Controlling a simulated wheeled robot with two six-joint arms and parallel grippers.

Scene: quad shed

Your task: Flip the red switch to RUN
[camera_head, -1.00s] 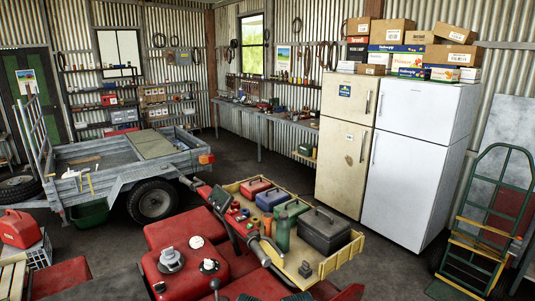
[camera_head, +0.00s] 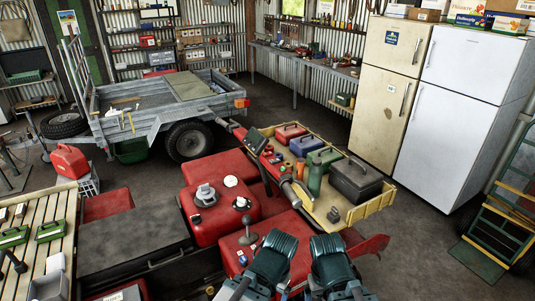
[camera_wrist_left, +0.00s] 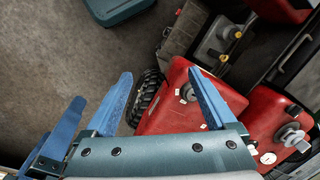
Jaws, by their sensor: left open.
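The red quad (camera_head: 222,207) stands in front of me in the head view. In the head view both teal wrists are low at the bottom edge, short of the handlebar. The right fingers cannot be made out clearly.
The front rack (camera_head: 384,203) carries toolboxes, a green bottle (camera_head: 315,178) and a black case (camera_head: 356,179). A lever with a round knob (camera_head: 248,233) rises from the quad. A grey trailer (camera_head: 110,100) stands behind left; a slatted bench (camera_head: 45,215) is at left.

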